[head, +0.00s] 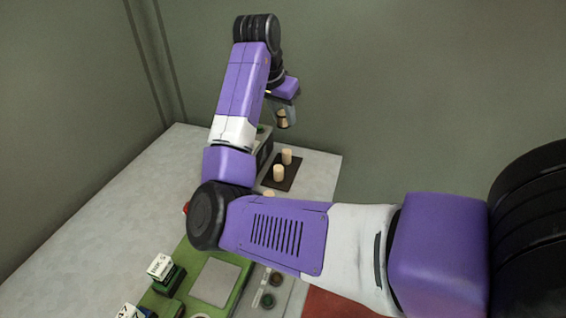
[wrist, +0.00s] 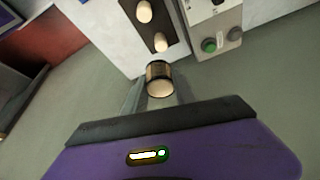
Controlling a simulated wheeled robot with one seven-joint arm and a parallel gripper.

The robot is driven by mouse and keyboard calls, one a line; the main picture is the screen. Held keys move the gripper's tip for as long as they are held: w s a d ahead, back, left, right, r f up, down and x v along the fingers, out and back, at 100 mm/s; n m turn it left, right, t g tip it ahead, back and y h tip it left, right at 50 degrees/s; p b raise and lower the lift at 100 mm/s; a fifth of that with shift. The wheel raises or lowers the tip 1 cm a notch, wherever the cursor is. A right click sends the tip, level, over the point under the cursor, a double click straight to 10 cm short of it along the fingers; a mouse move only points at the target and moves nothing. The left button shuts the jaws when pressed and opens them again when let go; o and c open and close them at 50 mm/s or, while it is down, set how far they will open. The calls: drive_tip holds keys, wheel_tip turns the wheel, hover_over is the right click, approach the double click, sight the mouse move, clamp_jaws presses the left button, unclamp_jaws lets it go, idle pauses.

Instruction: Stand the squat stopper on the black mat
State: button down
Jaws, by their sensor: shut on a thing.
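The squat stopper (head: 283,119) is short and wide, with a pale tan end and a darker, banded side. My gripper (wrist: 158,92) is shut on it and holds it in the air; its tan end faces the wrist camera. It also shows in the wrist view (wrist: 159,80). The black mat (head: 292,175) lies on the table below and nearer than the gripper in the head view. It also shows at the top of the wrist view (wrist: 175,36). Two pale stoppers, one (head: 287,156) and another (head: 279,173), stand on the mat.
Another pale stopper (head: 268,194) is partly hidden behind my arm. A grey box with a green button (wrist: 209,45) stands beside the mat. Small boxes (head: 160,267) sit on a green surface at the near left. The table's edge (head: 334,172) is close to the mat's right.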

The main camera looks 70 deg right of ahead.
sight(285, 168)
wheel_tip(285, 168, down, 16)
drive_tip(key=shift+a+f+p, duration=0.1)
drive_tip(key=shift+f+p, duration=0.15)
drive_tip(key=shift+p, duration=0.1)
drive_tip(key=shift+f, duration=0.2)
drive_tip(key=c, duration=1)
unclamp_jaws()
drive_tip(key=shift+r, duration=0.15)
drive_tip(key=b+v, duration=0.1)
drive_tip(key=v, duration=1.1)
drive_tip(key=shift+w, duration=0.1)
